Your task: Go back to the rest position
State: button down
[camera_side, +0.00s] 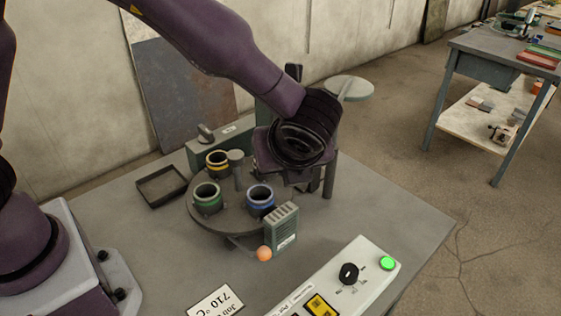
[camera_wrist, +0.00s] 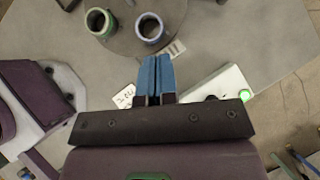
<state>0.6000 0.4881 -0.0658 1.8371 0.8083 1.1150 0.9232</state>
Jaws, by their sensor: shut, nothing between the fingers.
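My gripper (camera_wrist: 155,78) shows in the wrist view with its two blue fingers together and nothing between them. In the side view the end of my arm is above the right part of the round turntable, and the fingers are hidden there. The turntable (camera_side: 232,222) carries a yellow-ringed cup (camera_side: 217,161), a green-ringed cup (camera_side: 207,198) and a blue-ringed cup (camera_side: 261,200). In the wrist view the green cup (camera_wrist: 101,23) and the blue cup (camera_wrist: 149,27) lie beyond the fingertips. No ladle can be made out.
A vented green box (camera_side: 282,227) and an orange ball (camera_side: 264,254) are at the turntable's front edge. A control panel (camera_side: 335,285) with a lit green button (camera_side: 387,263) is at front right. A square black tray (camera_side: 162,187) lies at left. A round grey disc (camera_side: 349,88) stands behind my wrist.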

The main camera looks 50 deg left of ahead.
jog(key=s+a+r+n+t+h, duration=0.1)
jog(key=s+a+r+n+h, duration=0.2)
jog(key=s+a+r+n, duration=0.3)
jog(key=s+a+r+n+t+h, duration=0.1)
jog(key=s+a+r+n+h, duration=0.2)
jog(key=n, duration=1.4)
jog(key=shift+s+a+r+n+h, duration=0.35)
jog(key=shift+s+a+r, duration=1.45)
jog(key=shift+s+a, duration=1.8)
